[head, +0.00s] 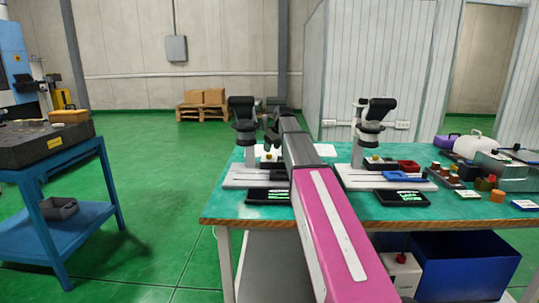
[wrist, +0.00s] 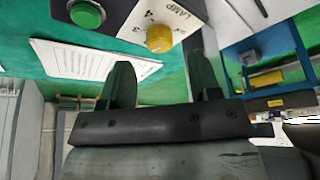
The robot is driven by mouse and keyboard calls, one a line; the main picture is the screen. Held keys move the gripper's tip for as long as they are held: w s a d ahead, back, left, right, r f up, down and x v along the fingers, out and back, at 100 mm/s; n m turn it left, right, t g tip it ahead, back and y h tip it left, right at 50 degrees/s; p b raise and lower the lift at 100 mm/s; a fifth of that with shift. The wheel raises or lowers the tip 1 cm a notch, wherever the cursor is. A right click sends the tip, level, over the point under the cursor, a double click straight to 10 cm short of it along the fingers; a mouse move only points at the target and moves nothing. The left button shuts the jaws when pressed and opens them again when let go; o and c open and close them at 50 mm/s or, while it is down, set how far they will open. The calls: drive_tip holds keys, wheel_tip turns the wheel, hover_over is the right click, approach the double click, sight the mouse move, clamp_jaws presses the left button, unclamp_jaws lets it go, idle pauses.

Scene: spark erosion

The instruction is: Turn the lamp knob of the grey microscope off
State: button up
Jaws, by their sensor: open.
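Two microscopes stand on the green-topped bench in the head view. The left one (head: 243,122) is darker grey and partly hidden by my arm; the right one (head: 370,125) has a paler stand. In the wrist view a yellow knob (wrist: 159,39) sits on a pale panel (wrist: 140,22) marked "LAMP" with numbers. Its exact setting is hard to read. My gripper (wrist: 164,75) is open and empty, its two dark fingers apart. In the head view my gripper is by the left microscope.
A green button (wrist: 87,14) and a printed white sheet (wrist: 95,58) lie near the knob in the wrist view. A blue cart (head: 75,195) stands left, with clear floor between.

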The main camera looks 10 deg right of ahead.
sight(270, 155)
drive_tip(key=shift+x, duration=2.2)
drive_tip(key=c, duration=0.9)
